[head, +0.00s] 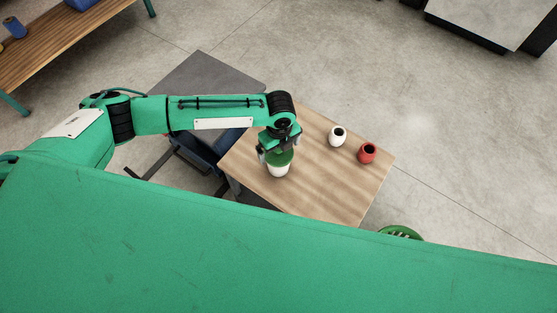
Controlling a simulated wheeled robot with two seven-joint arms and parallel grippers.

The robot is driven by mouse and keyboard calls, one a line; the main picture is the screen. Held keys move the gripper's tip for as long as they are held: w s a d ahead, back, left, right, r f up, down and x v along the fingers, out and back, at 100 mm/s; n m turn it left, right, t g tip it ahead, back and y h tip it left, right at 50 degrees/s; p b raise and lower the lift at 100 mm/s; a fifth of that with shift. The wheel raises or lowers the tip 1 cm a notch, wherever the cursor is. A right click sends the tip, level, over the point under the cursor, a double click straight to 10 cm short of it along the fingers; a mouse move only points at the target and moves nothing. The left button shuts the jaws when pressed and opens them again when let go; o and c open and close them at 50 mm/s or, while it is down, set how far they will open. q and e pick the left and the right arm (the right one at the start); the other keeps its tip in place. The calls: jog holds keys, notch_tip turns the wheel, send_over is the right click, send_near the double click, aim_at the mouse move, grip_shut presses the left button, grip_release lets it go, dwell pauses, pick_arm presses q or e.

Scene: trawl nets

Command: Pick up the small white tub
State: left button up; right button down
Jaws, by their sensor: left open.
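A small white tub (278,171) with a green top stands upright on the wooden table (318,183), left of the table's middle. My left gripper (278,148) is open right above it, fingers pointing down at its green top. The gripper covers part of the top, and I cannot tell whether the fingers touch it. My right gripper is not in view.
A white vase (338,136) and a red vase (367,152), both dark inside, stand on the table's right part. A dark grey surface (205,82) lies behind my left arm. A green basket (400,232) is partly visible beyond the table's lower right corner.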

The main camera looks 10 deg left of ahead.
aim_at(280, 154)
pick_arm(q)
jog(key=f, duration=0.4)
jog(key=shift+w+f, duration=0.2)
jog(key=shift+c, duration=0.4)
jog(key=c, duration=1)
jog(key=shift+r, duration=0.1)
